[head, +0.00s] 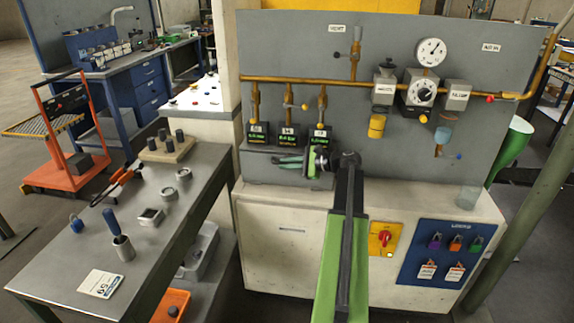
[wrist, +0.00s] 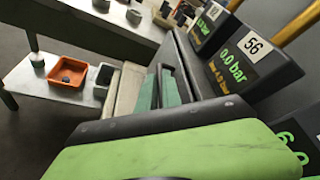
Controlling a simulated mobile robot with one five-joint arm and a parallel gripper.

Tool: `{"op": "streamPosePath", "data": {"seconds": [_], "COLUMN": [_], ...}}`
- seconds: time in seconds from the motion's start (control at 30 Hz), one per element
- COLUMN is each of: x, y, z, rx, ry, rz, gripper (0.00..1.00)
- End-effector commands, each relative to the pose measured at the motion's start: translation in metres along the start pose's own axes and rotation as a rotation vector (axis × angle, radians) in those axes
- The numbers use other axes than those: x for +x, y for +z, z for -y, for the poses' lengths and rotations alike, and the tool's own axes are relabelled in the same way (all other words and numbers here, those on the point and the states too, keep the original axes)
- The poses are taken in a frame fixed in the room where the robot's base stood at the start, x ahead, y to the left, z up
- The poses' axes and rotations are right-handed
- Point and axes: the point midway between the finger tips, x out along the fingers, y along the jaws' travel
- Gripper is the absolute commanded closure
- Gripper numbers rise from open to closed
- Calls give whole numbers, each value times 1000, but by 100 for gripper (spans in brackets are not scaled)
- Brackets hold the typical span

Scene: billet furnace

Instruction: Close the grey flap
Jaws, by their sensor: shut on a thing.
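My gripper (head: 290,164) with green fingers is at the left end of my arm, below the small gauge boxes, against the lower grey panel. In the wrist view its near green finger (wrist: 180,150) fills the bottom. A dark bar handle (wrist: 159,84) stands by the fingers, and the jaws are shut on it. A grey flap surface (wrist: 186,66) runs beside the handle in the wrist view. In the head view the grey flap (head: 262,172) is partly hidden by my gripper; I cannot tell its exact angle.
Gauge boxes (head: 287,137) with green readouts hang just above my gripper, under a brass pipe (head: 290,80). A grey side table (head: 190,215) with cups and blocks stands at left. A yellow switch plate (head: 383,239) and blue lock board (head: 441,254) are below right.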

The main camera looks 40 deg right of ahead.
Motion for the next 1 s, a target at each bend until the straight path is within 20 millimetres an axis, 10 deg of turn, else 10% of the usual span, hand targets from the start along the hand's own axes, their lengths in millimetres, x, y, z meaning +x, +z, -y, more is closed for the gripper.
{"op": "streamPosePath", "data": {"seconds": [0.57,1.0], "x": [-14,-128], "y": [-5,-2], "z": [4,5], "rx": [2,2], "ry": [-12,-16], "rz": [-14,-17], "gripper": [82,82]}}
